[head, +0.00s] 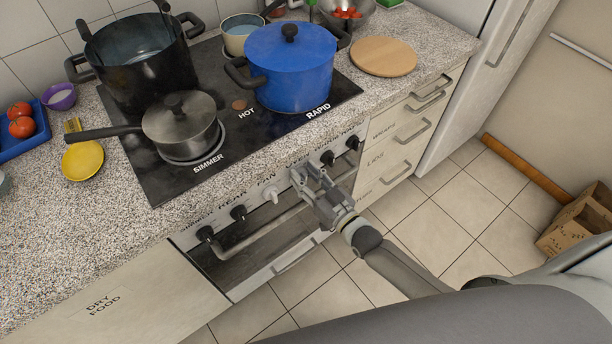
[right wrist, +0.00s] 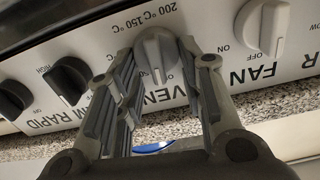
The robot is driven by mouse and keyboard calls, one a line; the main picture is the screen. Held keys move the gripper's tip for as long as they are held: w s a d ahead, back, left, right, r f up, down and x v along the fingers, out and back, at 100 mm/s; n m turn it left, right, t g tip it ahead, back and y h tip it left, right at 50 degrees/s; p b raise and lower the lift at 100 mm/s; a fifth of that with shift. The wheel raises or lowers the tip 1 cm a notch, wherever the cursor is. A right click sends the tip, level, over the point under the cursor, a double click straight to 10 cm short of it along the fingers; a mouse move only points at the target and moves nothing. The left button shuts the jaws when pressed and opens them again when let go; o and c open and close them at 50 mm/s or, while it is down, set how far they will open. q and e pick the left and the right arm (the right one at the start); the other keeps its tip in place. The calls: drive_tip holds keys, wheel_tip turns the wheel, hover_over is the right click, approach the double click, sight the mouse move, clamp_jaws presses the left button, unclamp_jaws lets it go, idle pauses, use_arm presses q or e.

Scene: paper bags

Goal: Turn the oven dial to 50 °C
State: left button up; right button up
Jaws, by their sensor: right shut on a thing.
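The oven dial (right wrist: 155,55) is a light grey knob on the white front panel, shown upside down in the right wrist view. The word OVEN is printed by it, with 200 °C and 150 °C marks beside it. My right gripper (head: 308,176) reaches the oven's front panel (head: 225,223) from the lower right. In the right wrist view, its fingers stand on both sides of the dial, shut on it. The fingers hide part of the scale, and I cannot tell the exact setting. In the head view the gripper covers most of the dial. My left gripper is not in view.
A pale fan dial (head: 270,193) is beside the oven dial, with black knobs (right wrist: 68,78) on the other side. The oven handle (head: 255,235) runs below. Above are a blue pot (head: 292,70), a grey saucepan (head: 180,125) and a black pot (head: 150,75).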

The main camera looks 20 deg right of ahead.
drive_tip(key=shift+w+d+f+m+b, duration=0.1)
drive_tip(key=shift+d+m+b, duration=0.15)
drive_tip(key=shift+m, duration=1.2)
drive_tip(key=shift+d+f+m+b, duration=0.1)
drive_tip(key=shift+f+m+b, duration=0.1)
drive_tip(key=shift+m, duration=1.3)
drive_tip(key=shift+w+d+f+m+b, duration=0.1)
drive_tip(key=shift+d+m+b, duration=0.15)
drive_tip(key=shift+m, duration=1.2)
drive_tip(key=o, duration=1)
drive_tip(key=shift+r, duration=0.1)
drive_tip(key=shift+s, duration=0.1)
drive_tip(key=v, duration=1.2)
